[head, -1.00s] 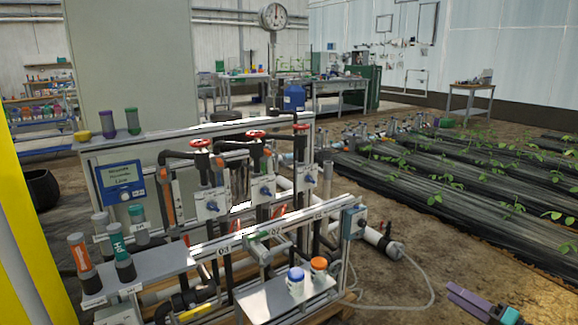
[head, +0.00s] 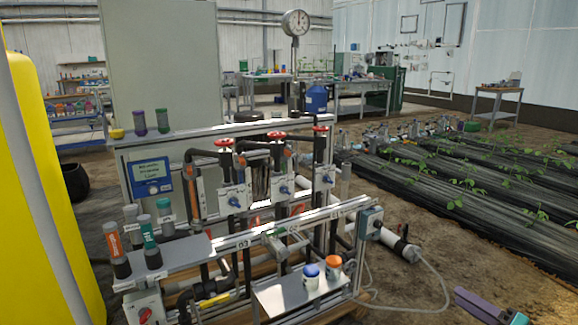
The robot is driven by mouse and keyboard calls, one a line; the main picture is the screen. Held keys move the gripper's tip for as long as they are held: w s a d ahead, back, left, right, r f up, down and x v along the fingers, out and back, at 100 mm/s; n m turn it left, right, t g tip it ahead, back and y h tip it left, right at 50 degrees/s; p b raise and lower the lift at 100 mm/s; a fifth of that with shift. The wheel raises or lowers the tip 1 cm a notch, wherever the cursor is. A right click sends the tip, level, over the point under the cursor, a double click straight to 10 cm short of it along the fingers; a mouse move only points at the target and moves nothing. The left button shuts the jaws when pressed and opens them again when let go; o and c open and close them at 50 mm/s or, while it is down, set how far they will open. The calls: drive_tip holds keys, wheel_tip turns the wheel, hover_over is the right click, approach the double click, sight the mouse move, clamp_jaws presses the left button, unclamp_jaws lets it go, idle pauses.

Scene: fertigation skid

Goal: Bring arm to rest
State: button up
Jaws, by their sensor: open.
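My gripper (head: 489,306) shows only in part at the bottom right corner of the head view. The rest of the arm is out of view. The fertigation skid (head: 290,236) stands in the middle, with red-handled valves (head: 278,136), a blue display box (head: 152,174) and a round gauge (head: 295,22).
Orange- and green-labelled bottles (head: 117,250) stand on the skid's left shelf. Blue- and orange-capped jars (head: 311,277) stand on its front plate. A white pipe end (head: 405,250) and a clear hose (head: 440,285) lie near the gripper. Plant beds (head: 470,190) fill the right. A yellow body (head: 50,190) is at left.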

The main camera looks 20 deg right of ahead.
drive_tip(key=w+a+r+n+g+y+p, duration=0.1)
drive_tip(key=w+a+g+y+p, duration=0.15)
drive_tip(key=w+a+p, duration=0.55)
drive_tip(key=w+a+n+g+y+p, duration=0.1)
drive_tip(key=w+a+n+y, duration=0.3)
drive_tip(key=a, duration=0.7)
drive_tip(key=a+f+g+y+p, duration=0.1)
drive_tip(key=a+f+g+p, duration=0.3)
drive_tip(key=a, duration=0.8)
drive_tip(key=a+f+g+p, duration=0.1)
drive_tip(key=a+g+p, duration=0.35)
drive_tip(key=a, duration=0.75)
drive_tip(key=s+a+f+n+g+h+p, duration=0.2)
drive_tip(key=s+a+f+g+p, duration=0.3)
drive_tip(key=s+a, duration=0.3)
drive_tip(key=s+a+f+n+g+h+p, duration=0.2)
drive_tip(key=s+a+g+p, duration=0.2)
drive_tip(key=s+a+p, duration=0.35)
drive_tip(key=s+d+f+g+h+p, duration=0.1)
drive_tip(key=s+d+f+g+h, duration=0.25)
drive_tip(key=s, duration=0.65)
drive_tip(key=d+f+t+h, duration=0.2)
drive_tip(key=d+h, duration=0.3)
drive_tip(key=d, duration=0.2)
drive_tip(key=shift+w+d+f+h, duration=0.2)
drive_tip(key=shift+d+f+h, duration=0.1)
drive_tip(key=shift+d+f, duration=0.1)
drive_tip(key=shift+r, duration=0.1)
drive_tip(key=shift+c, duration=0.4)
